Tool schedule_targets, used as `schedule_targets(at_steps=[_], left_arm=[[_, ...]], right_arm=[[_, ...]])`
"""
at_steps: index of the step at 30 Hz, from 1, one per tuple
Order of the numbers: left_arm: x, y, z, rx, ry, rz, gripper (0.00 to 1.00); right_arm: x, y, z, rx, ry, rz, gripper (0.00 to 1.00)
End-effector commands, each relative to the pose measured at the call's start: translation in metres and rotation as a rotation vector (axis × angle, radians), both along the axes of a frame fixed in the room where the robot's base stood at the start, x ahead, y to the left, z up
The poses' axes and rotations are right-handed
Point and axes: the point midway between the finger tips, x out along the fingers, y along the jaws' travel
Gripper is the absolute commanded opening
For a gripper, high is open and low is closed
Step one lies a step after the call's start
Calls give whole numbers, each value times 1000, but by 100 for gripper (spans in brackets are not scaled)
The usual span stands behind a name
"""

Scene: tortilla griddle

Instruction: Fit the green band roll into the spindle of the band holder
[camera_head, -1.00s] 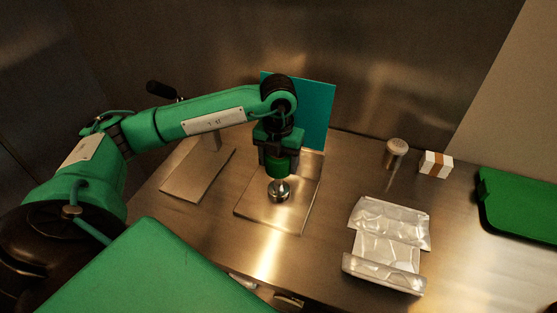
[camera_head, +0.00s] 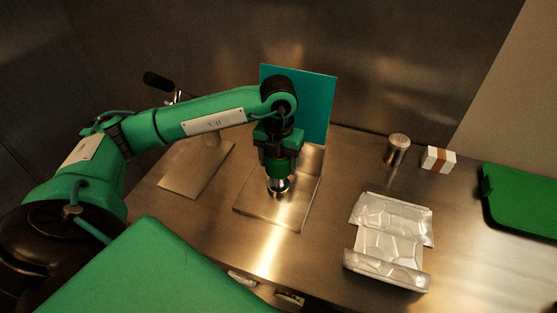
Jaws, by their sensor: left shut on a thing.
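My left gripper (camera_head: 280,155) points down, shut on the green band roll (camera_head: 279,171). The roll is a short green cylinder, partly covered by the fingers. It is right over the shiny metal spindle (camera_head: 278,188) of the band holder, and its lower edge overlaps the spindle's top in the view. The top is hidden, so I cannot tell whether the roll is around the spindle or just above it. The holder has a flat steel base plate (camera_head: 294,214) and seems to have an upright teal panel (camera_head: 313,105) behind. My right gripper is not in view.
A crumpled foil tray (camera_head: 390,243) lies right of the holder. A metal shaker (camera_head: 397,149) and a white box with a brown band (camera_head: 438,159) stand at the back right, near a green board (camera_head: 520,198). A steel plate (camera_head: 188,178) lies to the left.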

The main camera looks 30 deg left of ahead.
Motion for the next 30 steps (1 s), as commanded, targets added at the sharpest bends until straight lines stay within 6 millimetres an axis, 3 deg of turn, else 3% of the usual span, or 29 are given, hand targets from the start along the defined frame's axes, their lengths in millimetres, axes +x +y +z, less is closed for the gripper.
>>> schedule_targets(at_steps=[30], left_arm=[[0, 0, -27, 0, 1, 0, 41]], right_arm=[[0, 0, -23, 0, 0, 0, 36]])
